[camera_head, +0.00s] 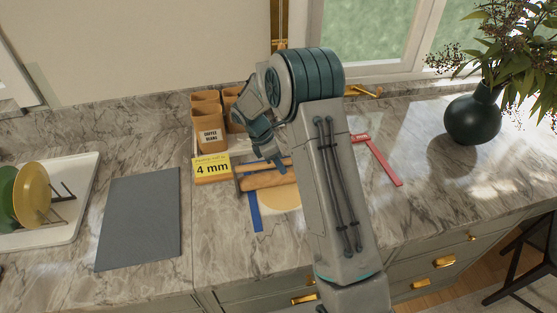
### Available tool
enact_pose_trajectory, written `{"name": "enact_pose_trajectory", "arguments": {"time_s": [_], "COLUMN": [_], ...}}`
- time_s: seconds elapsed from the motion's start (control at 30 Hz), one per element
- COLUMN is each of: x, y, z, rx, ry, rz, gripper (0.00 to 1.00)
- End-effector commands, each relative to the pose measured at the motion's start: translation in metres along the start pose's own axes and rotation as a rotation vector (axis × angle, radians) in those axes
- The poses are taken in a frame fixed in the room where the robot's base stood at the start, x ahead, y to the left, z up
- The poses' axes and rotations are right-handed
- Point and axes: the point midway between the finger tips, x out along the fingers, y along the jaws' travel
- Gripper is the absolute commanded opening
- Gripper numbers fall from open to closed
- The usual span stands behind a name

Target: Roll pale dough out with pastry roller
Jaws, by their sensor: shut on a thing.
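The pastry roller (262,182) is a tan wooden cylinder with a thinner bar alongside it, lying left to right on the marble counter. My gripper (278,165) reaches down from above and is shut on the roller's bar. The pale dough (281,203) is a flat, light yellow patch just in front of the roller. My arm hides the right part of the dough and the roller's right end. I cannot tell whether the roller touches the dough.
A blue strip (255,216) lies left of the dough and a red strip (385,165) lies to the right. A yellow "4 mm" card (212,168) and brown containers (211,137) stand behind. A grey mat (139,218), dish rack (66,205) and dark vase (473,119) flank the area.

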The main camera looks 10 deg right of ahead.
Motion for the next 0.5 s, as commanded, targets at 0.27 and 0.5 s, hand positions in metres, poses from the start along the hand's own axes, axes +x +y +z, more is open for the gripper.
{"name": "enact_pose_trajectory", "arguments": {"time_s": [0.27,0.5], "x": [0.005,0.007], "y": [-0.023,-0.031], "z": [-0.002,-0.003], "rx": [0.0,-0.001], "ry": [-0.001,0.0], "rz": [0.001,0.001], "gripper": [0.0,0.0]}}
